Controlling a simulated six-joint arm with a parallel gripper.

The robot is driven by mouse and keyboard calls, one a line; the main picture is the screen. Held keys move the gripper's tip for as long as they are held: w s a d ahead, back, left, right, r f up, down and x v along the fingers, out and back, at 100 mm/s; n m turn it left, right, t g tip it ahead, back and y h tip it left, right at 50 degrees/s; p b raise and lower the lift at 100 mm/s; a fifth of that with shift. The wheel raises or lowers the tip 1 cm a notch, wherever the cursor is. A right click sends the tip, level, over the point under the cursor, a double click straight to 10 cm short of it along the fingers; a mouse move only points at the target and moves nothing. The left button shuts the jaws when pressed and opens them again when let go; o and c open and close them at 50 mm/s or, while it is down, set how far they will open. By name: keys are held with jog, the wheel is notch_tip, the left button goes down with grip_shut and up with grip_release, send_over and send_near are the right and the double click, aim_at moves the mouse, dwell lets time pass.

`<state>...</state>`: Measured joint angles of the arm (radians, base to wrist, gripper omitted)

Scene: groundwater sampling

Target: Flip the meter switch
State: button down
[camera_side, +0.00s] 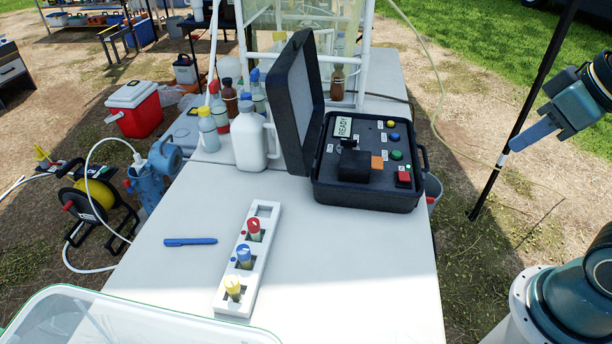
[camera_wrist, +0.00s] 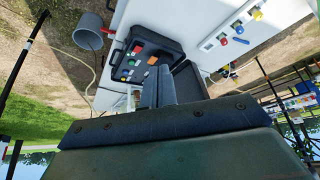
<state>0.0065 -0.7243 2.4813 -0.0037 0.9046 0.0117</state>
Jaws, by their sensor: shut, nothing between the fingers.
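The meter (camera_side: 365,190) is a black case with its lid (camera_side: 292,100) open on the white table. Its display (camera_side: 343,127) reads READY. Its panel has yellow, blue and green round buttons, an orange square, a black block (camera_side: 353,165) and a red switch (camera_side: 404,177) at the front right corner. Which way the switch is set is too small to tell. In the wrist view the meter (camera_wrist: 148,45) lies ahead of the fingers, with the red switch (camera_wrist: 137,49) on it. My gripper (camera_side: 514,145) is shut and empty, in the air right of the table, well apart from the meter.
A white rack (camera_side: 262,255) with red, blue and yellow capped vials and a blue pen (camera_side: 190,242) lie on the table. A white jug (camera_side: 250,140) and several bottles stand left of the lid.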

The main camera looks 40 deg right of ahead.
jog(key=w, duration=0.1)
jog(key=m+g+y, duration=0.1)
jog(key=m+g, duration=0.6)
jog(key=m, duration=0.1)
send_over(404, 177)
jog(key=w+d, duration=0.2)
notch_tip(404, 177, down, 13)
jog(key=shift+w+d+f+m+y, duration=0.1)
jog(key=shift+f+m+y, duration=0.1)
jog(key=shift+f, duration=0.2)
jog(key=shift+w+d+f+m+y, duration=0.1)
jog(key=shift+f+m, duration=0.1)
jog(key=shift+f, duration=0.2)
jog(key=shift+a+f, duration=0.1)
jog(key=shift+f, duration=0.05)
jog(key=f, duration=0.4)
jog(key=s+a+f, duration=0.1)
jog(key=f, duration=0.4)
jog(key=s+a+f, duration=0.1)
jog(key=f, duration=0.3)
jog(key=shift+f, duration=0.25)
